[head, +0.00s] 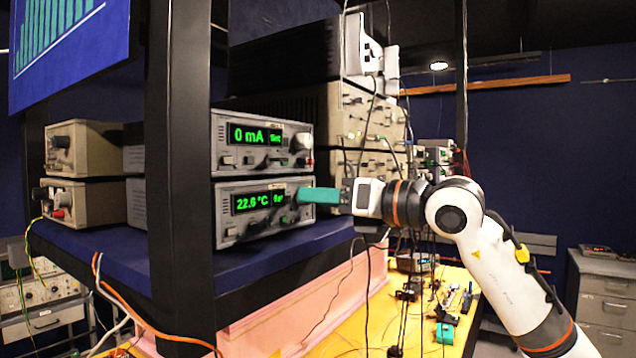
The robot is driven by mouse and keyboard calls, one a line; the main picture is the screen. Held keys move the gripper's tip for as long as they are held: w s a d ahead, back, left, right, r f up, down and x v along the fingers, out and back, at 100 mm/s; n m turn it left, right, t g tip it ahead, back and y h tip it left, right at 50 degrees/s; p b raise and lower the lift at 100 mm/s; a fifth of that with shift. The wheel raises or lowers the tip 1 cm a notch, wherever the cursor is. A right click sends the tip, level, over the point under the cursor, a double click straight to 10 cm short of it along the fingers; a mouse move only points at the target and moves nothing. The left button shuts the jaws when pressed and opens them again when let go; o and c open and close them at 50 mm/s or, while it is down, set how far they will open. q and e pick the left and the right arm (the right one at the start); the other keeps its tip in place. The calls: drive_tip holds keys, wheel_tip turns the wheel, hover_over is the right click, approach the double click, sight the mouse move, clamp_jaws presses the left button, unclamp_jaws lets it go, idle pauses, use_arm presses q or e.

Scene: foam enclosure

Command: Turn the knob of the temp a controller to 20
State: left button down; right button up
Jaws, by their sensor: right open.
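The temperature controller (228,190) is the lower of two stacked instruments on the blue shelf. Its green display (255,202) reads 22.6 °C. The knob at the right of its front panel is mostly hidden behind my right gripper (303,196). That gripper has teal fingers and comes in from the right, with its tips at the right end of the panel. It is open, and I cannot tell whether the fingers are around the knob or touching it. My left gripper is not in view.
A similar instrument (222,128) reading 0 mA sits directly above. A dark post (180,170) stands left of the panels. More stacked electronics (350,115) stand behind my gripper. Cables hang below it, over a cluttered yellow surface (385,318).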

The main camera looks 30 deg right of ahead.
drive_tip(key=shift+w+a, duration=0.2)
drive_tip(key=shift+w, duration=0.25)
clamp_jaws()
drive_tip(key=shift+n, duration=0.3)
drive_tip(key=shift+n, duration=2.7)
